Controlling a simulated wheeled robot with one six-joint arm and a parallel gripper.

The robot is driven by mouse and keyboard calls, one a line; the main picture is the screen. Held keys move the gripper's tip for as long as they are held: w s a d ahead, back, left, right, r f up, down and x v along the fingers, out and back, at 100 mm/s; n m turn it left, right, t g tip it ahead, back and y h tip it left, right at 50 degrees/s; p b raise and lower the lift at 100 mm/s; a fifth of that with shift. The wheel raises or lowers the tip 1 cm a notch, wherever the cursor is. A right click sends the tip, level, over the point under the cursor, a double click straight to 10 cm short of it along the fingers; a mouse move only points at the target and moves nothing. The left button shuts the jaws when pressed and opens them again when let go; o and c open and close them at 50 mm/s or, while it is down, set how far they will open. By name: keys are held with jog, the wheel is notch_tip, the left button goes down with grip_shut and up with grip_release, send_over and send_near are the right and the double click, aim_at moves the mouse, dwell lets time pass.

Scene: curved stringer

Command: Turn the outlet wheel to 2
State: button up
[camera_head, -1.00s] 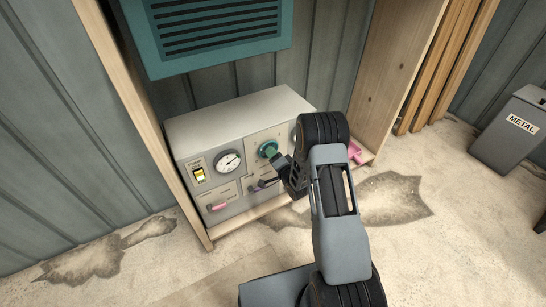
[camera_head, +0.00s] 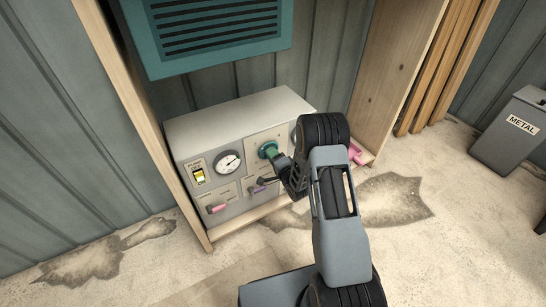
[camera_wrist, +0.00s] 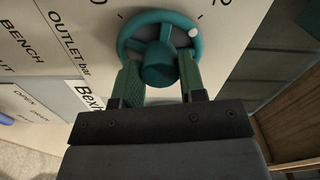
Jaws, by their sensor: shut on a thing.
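The outlet wheel (camera_wrist: 160,54) is a teal handwheel with a round hub and a white dot on its upper right rim. It sits on the pale panel beside the words "OUTLET bar" (camera_wrist: 68,35). In the head view the wheel (camera_head: 268,149) is partly hidden by my gripper (camera_head: 277,160). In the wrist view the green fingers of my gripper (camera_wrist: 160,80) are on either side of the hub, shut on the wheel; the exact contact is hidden.
The grey control box (camera_head: 235,115) stands on a wooden shelf and has a gauge (camera_head: 229,162), a lit switch (camera_head: 199,175), a pink handle (camera_head: 216,209) and a purple handle (camera_head: 260,189). A teal vent (camera_head: 215,35) hangs above. A metal bin (camera_head: 510,135) stands far right.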

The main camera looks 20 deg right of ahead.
jog(key=o, duration=0.9)
jog(key=shift+s, duration=0.1)
jog(key=p+v, duration=0.2)
jog(key=v, duration=1.1)
jog(key=shift+s+d, duration=0.1)
jog(key=shift+s, duration=0.15)
